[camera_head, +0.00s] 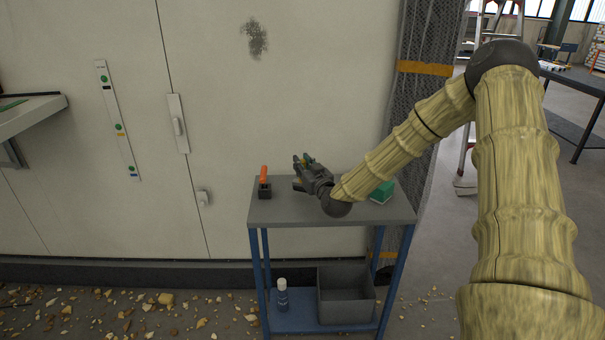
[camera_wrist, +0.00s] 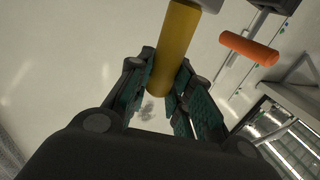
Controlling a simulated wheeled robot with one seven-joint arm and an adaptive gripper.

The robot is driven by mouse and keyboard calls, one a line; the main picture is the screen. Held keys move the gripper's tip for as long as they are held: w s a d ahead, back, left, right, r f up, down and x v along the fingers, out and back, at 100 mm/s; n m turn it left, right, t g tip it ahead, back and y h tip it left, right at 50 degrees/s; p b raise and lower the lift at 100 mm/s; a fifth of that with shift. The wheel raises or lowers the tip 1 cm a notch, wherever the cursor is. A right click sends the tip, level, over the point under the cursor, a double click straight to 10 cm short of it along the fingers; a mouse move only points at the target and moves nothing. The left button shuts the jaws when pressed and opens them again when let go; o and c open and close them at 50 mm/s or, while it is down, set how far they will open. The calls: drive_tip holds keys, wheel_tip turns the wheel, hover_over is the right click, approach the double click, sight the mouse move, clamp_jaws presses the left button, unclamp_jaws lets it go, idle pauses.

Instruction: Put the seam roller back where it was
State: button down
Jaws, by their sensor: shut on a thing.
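My gripper (camera_head: 306,163) is over the grey top of a small blue-legged stand (camera_head: 330,213), in front of a pale cabinet wall. In the wrist view my gripper (camera_wrist: 168,72) is shut on a yellow cylindrical handle (camera_wrist: 176,42), which I take to be the seam roller. A light grey part shows at its far end, cut off by the frame edge. In the head view the held tool is mostly hidden by the fingers. An orange-handled tool (camera_head: 264,174) stands upright in a dark block (camera_head: 264,191) left of my gripper; its orange handle also shows in the wrist view (camera_wrist: 250,48).
A green block (camera_head: 382,192) lies on the stand's right side, behind my wrist. A grey bin (camera_head: 346,298) and a white-capped bottle (camera_head: 282,295) stand on the lower shelf. The front of the stand's top is bare. Rubble (camera_head: 165,299) litters the floor.

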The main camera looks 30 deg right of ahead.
drive_tip(key=shift+f, duration=1.65)
drive_tip(key=shift+f, duration=0.1)
drive_tip(key=c, duration=1.3)
unclamp_jaws()
drive_tip(key=shift+s, duration=0.1)
